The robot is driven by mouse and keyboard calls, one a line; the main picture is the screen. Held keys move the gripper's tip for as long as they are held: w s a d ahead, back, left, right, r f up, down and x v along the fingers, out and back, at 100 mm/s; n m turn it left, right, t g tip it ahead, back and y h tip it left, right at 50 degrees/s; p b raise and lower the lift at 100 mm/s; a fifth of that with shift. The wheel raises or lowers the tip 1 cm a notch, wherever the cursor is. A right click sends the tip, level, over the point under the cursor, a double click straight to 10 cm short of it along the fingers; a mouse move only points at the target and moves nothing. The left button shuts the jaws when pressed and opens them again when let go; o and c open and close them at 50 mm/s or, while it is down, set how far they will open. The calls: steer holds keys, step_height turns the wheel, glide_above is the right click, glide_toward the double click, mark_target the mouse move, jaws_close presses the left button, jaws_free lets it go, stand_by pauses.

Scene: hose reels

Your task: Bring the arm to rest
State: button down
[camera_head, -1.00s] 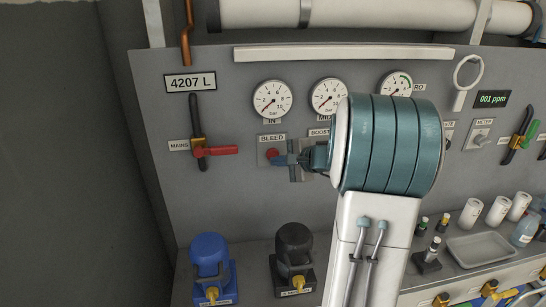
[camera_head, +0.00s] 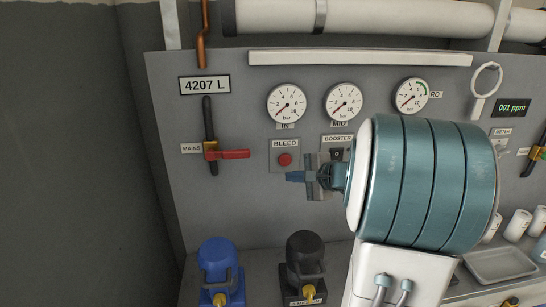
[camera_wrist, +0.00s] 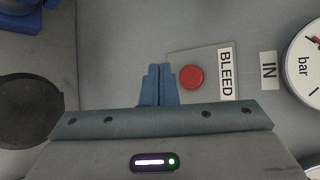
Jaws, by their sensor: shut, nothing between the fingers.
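My gripper (camera_head: 294,177) is in front of the grey panel, at the end of my teal and white arm. Its blue fingers are shut together with nothing between them, as the wrist view also shows (camera_wrist: 158,72). In the head view the fingertips are just below the red BLEED button (camera_head: 285,160). In the wrist view the red button (camera_wrist: 190,77) is to the right of the fingertips, and a gap shows between them.
The MAINS valve with its red handle (camera_head: 232,154) is left of my gripper. Gauges (camera_head: 287,103) are above it. A blue pump (camera_head: 219,262) and a black pump (camera_head: 305,258) stand below on the ledge. My arm hides part of the panel's right side.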

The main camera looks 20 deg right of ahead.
steer(key=shift+a, duration=0.1)
steer(key=s+a+f+n+g+y, duration=0.1)
steer(key=s+a+n+g, duration=0.25)
steer(key=a, duration=0.35)
steer(key=s+a+f+n+g, duration=0.2)
steer(key=s+a+n, duration=0.25)
steer(key=a, duration=0.25)
steer(key=s+a+f+n+g+h, duration=0.2)
steer(key=s+n+h, duration=0.4)
steer(key=s, duration=0.9)
steer(key=shift+s+f+n+g, duration=0.25)
steer(key=shift+f+n+g, duration=0.35)
steer(key=shift+n, duration=0.9)
steer(key=shift+r, duration=0.1)
